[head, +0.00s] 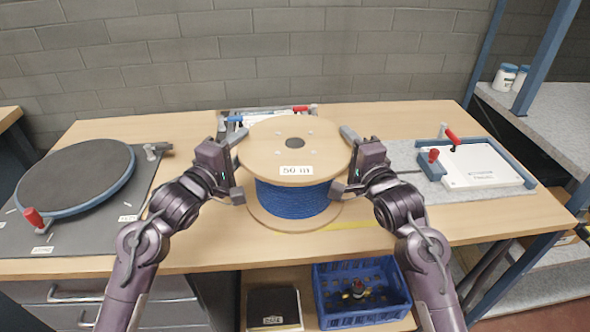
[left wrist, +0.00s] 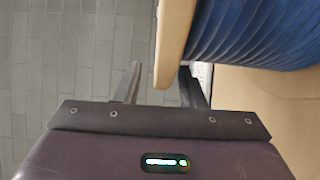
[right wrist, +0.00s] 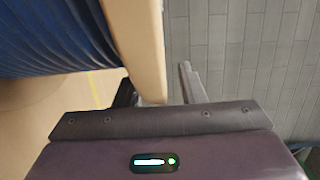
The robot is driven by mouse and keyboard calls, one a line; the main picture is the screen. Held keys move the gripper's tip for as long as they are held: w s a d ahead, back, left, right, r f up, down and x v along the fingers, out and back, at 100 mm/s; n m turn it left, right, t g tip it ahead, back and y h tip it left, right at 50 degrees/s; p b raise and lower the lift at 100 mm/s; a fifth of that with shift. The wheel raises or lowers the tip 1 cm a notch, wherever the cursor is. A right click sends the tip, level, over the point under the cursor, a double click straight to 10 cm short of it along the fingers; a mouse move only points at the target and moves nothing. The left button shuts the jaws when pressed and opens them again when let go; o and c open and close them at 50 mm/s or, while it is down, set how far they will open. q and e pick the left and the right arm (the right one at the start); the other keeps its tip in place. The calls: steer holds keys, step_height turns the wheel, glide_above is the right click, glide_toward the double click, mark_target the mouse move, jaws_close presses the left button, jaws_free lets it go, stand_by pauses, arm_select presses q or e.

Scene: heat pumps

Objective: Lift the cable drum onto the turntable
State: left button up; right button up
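The cable drum (head: 296,200) stands upright at the middle of the bench, with two round wooden flanges, blue cable between them and a "50 m" label. The turntable (head: 75,178), a dark disc with a blue rim, lies at the left, bare. My left gripper (head: 240,165) is at the drum's left side, open, fingers on either side of the upper flange's rim (left wrist: 174,45). My right gripper (head: 344,163) is at the right side, open, straddling the same rim (right wrist: 140,45). In both wrist views a gap shows between the outer finger and the rim.
A fixture with a white panel (head: 475,167) is at the right. A tray with tools (head: 265,115) lies behind the drum. A blue crate (head: 360,292) sits on the shelf below. Bench between turntable and drum is clear.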

arm_select(q)
jaws_close()
arm_select(e)
jaws_close()
arm_select(q)
steer(key=shift+f, duration=0.1)
arm_select(e)
steer(key=shift+f, duration=0.1)
stand_by(0.8)
arm_select(q)
steer(key=shift+r, duration=0.35)
arm_select(e)
steer(key=shift+r, duration=0.35)
